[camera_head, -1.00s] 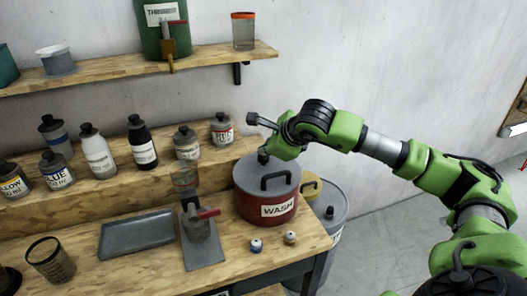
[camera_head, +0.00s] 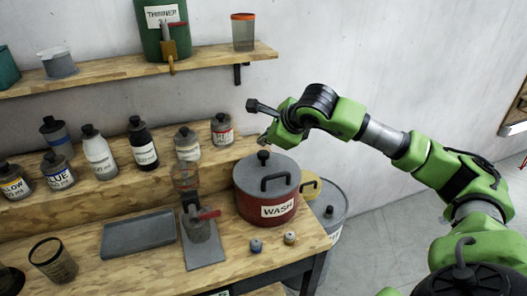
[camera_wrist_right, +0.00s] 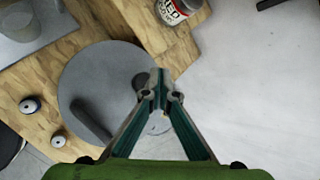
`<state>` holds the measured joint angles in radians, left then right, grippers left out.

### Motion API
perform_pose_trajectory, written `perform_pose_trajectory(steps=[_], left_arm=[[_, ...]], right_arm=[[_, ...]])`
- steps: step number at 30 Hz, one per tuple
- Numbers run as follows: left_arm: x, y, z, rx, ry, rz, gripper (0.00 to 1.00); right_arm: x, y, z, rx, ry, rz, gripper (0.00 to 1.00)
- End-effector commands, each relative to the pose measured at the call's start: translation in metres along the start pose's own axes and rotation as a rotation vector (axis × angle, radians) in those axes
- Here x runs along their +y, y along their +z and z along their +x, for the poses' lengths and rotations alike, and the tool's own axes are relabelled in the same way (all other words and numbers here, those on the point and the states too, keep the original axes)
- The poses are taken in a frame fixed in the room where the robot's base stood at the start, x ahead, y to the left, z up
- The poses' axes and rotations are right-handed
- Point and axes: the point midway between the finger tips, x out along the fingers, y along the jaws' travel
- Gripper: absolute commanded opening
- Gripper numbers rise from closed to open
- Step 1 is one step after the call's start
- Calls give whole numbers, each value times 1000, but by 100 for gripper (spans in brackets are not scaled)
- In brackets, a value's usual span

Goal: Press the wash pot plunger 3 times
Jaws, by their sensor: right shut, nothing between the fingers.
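The wash pot (camera_head: 252,204) is red with a grey lid and a white WASH label, and stands at the bench's right end. A black plunger knob (camera_head: 263,156) stands upright at the back of its lid, behind the dark handle (camera_head: 278,180). My right gripper (camera_head: 265,139) is shut and empty, just above the knob with a small gap. In the right wrist view the closed fingertips (camera_wrist_right: 160,95) lie over the right part of the grey lid (camera_wrist_right: 80,80); the knob (camera_wrist_right: 140,82) is partly hidden by them. My left gripper is not in view.
Labelled bottles (camera_head: 98,152) line the raised shelf behind. A tray (camera_head: 138,233), a stand with a red lever (camera_head: 205,245) and two small caps (camera_head: 256,245) lie left and in front. A grey bin (camera_head: 326,212) stands right of the bench. Free space lies right, by the wall.

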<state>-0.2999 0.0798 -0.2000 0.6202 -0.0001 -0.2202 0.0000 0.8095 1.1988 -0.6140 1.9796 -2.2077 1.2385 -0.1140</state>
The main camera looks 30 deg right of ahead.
Motion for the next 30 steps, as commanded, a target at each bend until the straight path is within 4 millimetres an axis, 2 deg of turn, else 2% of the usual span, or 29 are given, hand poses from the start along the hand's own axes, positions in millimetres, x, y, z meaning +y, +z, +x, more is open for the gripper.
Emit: perform_pose_trajectory(steps=[12, 30], left_arm=[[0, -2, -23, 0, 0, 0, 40], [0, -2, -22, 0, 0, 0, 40]], right_arm=[[-21, 22, -29, -2, 0, 0, 0], [-20, 21, -28, -1, 0, 0, 0]])
